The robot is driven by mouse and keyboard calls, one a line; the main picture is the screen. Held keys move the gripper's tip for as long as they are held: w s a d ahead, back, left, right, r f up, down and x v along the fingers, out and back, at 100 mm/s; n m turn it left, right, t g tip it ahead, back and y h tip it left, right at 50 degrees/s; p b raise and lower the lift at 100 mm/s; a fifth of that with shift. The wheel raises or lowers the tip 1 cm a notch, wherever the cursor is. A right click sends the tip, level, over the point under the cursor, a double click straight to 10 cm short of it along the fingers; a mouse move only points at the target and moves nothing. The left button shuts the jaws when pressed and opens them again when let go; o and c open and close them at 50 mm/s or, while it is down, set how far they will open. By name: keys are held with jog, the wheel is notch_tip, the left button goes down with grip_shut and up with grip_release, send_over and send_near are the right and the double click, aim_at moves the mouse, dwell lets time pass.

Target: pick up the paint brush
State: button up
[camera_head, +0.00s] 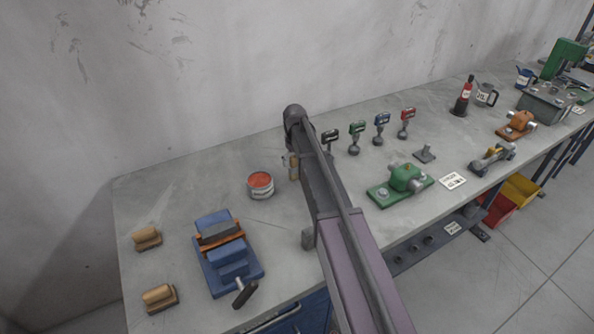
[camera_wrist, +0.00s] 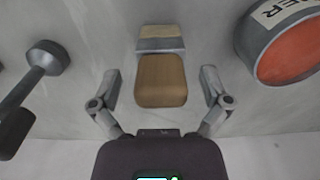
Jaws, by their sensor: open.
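The paint brush (camera_head: 293,167) stands by the red paint can, partly covered by my arm in the head view. In the wrist view the brush (camera_wrist: 161,80) shows a wooden handle, with a grey band and a pale part above it. My gripper (camera_wrist: 162,82) is open, with one finger on each side of the handle and a gap on both sides. Nothing is held.
The paint can (camera_head: 261,186) is close beside the brush; it also shows in the wrist view (camera_wrist: 285,45). Several small stamp-like tools (camera_head: 356,138) stand just right of my arm. A blue vise (camera_head: 228,258) and two wooden-backed brushes (camera_head: 147,238) are at the left.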

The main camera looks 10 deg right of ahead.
jog(key=c, duration=1.2)
jog(key=shift+r, duration=0.15)
jog(key=shift+c, duration=0.2)
notch_tip(320, 180, up, 2)
jog(key=p, duration=0.2)
jog(key=shift+r+p, duration=0.25)
jog(key=shift+p, duration=0.1)
jog(key=shift+s+r+p, duration=0.4)
jog(key=shift+r+p, duration=0.15)
jog(key=shift+p, duration=0.05)
jog(key=s+r+p, duration=0.1)
jog(key=s, duration=1.4)
jog(key=shift+s, duration=0.1)
